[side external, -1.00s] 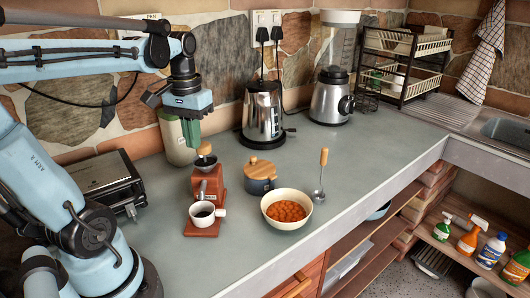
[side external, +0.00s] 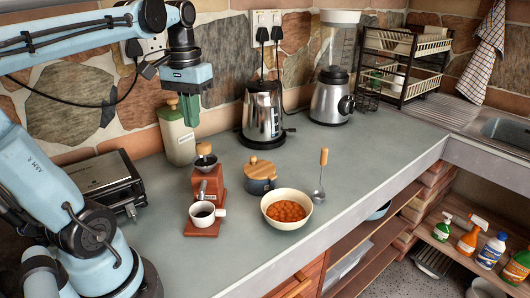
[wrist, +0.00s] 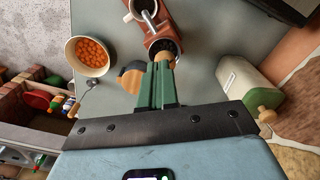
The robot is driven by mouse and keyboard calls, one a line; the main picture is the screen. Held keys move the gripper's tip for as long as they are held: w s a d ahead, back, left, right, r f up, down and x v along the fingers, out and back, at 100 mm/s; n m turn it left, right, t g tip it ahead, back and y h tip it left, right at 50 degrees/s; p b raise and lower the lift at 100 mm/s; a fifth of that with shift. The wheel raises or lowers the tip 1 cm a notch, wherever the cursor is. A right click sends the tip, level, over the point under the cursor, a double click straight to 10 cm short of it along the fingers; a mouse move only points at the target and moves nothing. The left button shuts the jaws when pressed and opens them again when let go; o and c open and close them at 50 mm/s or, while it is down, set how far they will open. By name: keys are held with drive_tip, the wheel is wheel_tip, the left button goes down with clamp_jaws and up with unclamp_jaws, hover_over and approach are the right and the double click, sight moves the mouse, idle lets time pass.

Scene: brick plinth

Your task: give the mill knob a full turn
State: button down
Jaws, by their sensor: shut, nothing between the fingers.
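The red-brown coffee mill (side external: 206,180) stands upright on the counter, with a dark hopper on top. Its wooden knob (side external: 203,149) sits above the hopper. A white cup (side external: 203,213) stands at the mill's foot. My gripper (side external: 190,122) hangs above and slightly left of the knob in the side view, apart from it. Its green fingers are together and empty, pointing down. In the wrist view my gripper (wrist: 163,68) points toward the mill (wrist: 157,22), and the knob (wrist: 164,57) shows just beyond the fingertips, partly covered by them.
A blue pot with wooden lid (side external: 260,178), a bowl of orange food (side external: 286,211) and a spoon (side external: 320,180) stand right of the mill. A cream canister (side external: 178,143) and kettle (side external: 262,112) are behind; a dark toaster-like appliance (side external: 108,185) is left. The front-right counter is clear.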

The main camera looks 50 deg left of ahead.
drive_tip(key=shift+f, duration=3.5)
drive_tip(key=shift+w+a, duration=0.35)
drive_tip(key=shift+w, duration=0.15)
drive_tip(key=shift+s+a, duration=0.1)
drive_tip(key=shift+a, duration=0.05)
drive_tip(key=shift+s, duration=0.35)
wheel_tip(320, 180, up, 6)
drive_tip(key=shift+d, duration=0.2)
drive_tip(key=shift+r, duration=0.15)
